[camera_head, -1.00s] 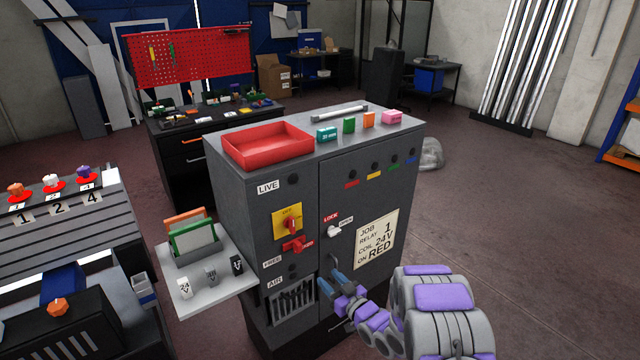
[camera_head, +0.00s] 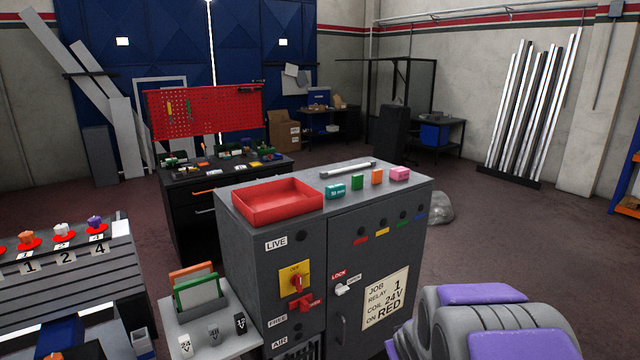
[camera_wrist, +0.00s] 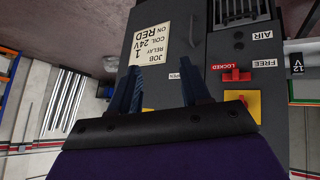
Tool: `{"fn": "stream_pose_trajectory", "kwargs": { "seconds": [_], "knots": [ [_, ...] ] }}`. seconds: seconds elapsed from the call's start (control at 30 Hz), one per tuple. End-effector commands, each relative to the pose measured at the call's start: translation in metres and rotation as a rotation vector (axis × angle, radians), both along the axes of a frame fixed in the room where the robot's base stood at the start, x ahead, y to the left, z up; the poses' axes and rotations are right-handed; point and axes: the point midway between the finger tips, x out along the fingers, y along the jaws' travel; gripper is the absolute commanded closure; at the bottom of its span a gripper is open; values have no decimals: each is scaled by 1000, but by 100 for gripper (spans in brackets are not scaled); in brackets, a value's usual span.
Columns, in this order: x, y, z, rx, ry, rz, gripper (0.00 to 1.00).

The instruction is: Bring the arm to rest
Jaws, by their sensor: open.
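My gripper (camera_wrist: 158,82) shows in the wrist view, where the picture is upside down. Its two blue fingers are spread apart with nothing between them. The grey cabinet (camera_wrist: 225,52) fills the space beyond the fingers, with its job card (camera_wrist: 152,45) and red LOCKED lever (camera_wrist: 236,75) in sight. I cannot tell how far the fingers are from the cabinet front. In the head view my grey and purple arm (camera_head: 495,320) is at the bottom right, in front of the cabinet (camera_head: 270,270). My gripper is out of that view.
A red tray (camera_head: 277,203) and small coloured blocks stand on the cabinet top. A side shelf (camera_head: 215,340) holds cards and labelled blocks. A slotted table (camera_head: 70,285) is at the left. A dark workbench (camera_head: 190,210) stands behind. The floor (camera_head: 530,240) at the right is clear.

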Motion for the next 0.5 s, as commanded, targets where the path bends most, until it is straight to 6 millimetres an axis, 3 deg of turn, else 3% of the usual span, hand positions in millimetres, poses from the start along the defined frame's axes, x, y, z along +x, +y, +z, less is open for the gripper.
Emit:
{"fn": "stream_pose_trajectory", "kwargs": {
  "seconds": [0.07, 0.27, 0.5],
  "knots": [
    [-28, -4, 16, -6, 58, -46, 53],
    [-114, -5, 38, 5, 248, -151, 53],
    [-228, 12, 62, 56, 481, -236, 53]
  ]
}}
